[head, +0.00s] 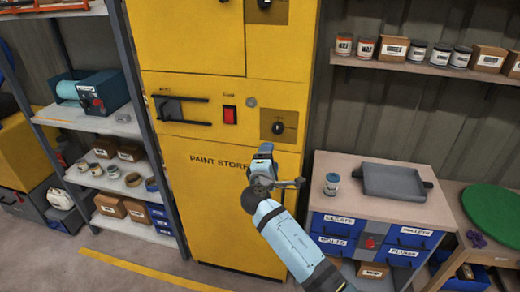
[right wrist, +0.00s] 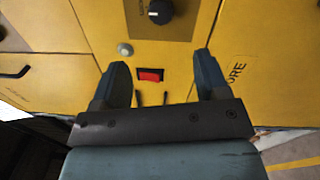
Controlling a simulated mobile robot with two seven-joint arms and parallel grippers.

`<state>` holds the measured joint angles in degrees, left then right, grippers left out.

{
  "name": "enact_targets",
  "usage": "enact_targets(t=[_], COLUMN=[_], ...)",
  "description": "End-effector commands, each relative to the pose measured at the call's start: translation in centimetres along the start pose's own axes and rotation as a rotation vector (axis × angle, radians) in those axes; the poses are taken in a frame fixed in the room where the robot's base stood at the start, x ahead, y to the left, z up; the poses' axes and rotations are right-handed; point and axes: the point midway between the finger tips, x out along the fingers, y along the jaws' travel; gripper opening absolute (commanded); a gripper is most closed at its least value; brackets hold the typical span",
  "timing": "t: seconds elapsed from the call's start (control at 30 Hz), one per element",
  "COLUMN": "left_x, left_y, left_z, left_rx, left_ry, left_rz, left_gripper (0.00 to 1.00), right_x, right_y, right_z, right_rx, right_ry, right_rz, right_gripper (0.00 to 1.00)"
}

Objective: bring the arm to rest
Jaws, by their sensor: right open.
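My right arm (head: 285,240) reaches up from the bottom right in the head view. My right gripper (head: 264,152) is in front of the yellow paint store cabinet (head: 215,210). In the right wrist view the two dark fingers of the right gripper (right wrist: 160,62) stand apart with nothing between them. Beyond them is the cabinet's yellow front with a red switch (right wrist: 151,75), a grey round button (right wrist: 125,49) and a dark knob (right wrist: 161,11). Any gap between fingers and cabinet is hard to judge. My left gripper is not in view.
A workbench (head: 305,200) with a jar (head: 332,184) and a grey tray (head: 393,180) stands to the right. Above it is a shelf (head: 430,70) with tins and boxes. A loaded shelf rack (head: 120,120) stands left. Floor (head: 110,275) is open at lower left.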

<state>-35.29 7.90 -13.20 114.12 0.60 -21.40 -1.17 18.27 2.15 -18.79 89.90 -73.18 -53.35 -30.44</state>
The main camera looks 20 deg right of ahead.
Motion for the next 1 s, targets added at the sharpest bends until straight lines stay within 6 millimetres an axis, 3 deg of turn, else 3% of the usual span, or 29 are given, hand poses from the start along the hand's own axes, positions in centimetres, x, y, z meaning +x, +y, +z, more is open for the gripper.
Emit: enact_targets(t=[0.17,0.27,0.37,0.5,0.6,0.7,0.8,0.9,1.0], left_x=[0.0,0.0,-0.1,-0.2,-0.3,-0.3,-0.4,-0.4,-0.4], left_y=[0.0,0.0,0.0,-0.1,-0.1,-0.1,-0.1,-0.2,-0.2], left_z=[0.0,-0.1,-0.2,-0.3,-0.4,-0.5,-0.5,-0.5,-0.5], left_rx=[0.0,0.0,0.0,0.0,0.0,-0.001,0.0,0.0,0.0], left_ry=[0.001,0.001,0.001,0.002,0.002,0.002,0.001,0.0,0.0], left_rz=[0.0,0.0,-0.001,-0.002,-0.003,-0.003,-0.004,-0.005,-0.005], left_gripper=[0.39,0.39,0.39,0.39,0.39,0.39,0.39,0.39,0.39], right_x=[-0.3,-1.7,-4.9,-11.9,-17.6,-23.4,-28.4,-32.2,-34.5], right_y=[-0.7,-3.5,-8.6,-16.4,-20.5,-23.4,-24.9,-25.4,-25.5], right_z=[0.0,0.1,0.4,1.5,2.9,4.8,6.8,8.6,9.8], right_rx=[0.009,0.059,0.172,0.421,0.623,0.836,1.039,1.207,1.323], right_ry=[0.011,0.061,0.151,0.286,0.346,0.373,0.367,0.344,0.318], right_rz=[-0.013,-0.071,-0.189,-0.417,-0.584,-0.745,-0.883,-0.985,-1.049], right_gripper=[0.68,0.68,0.68,0.68,0.68,0.68,0.68,0.68,0.68])
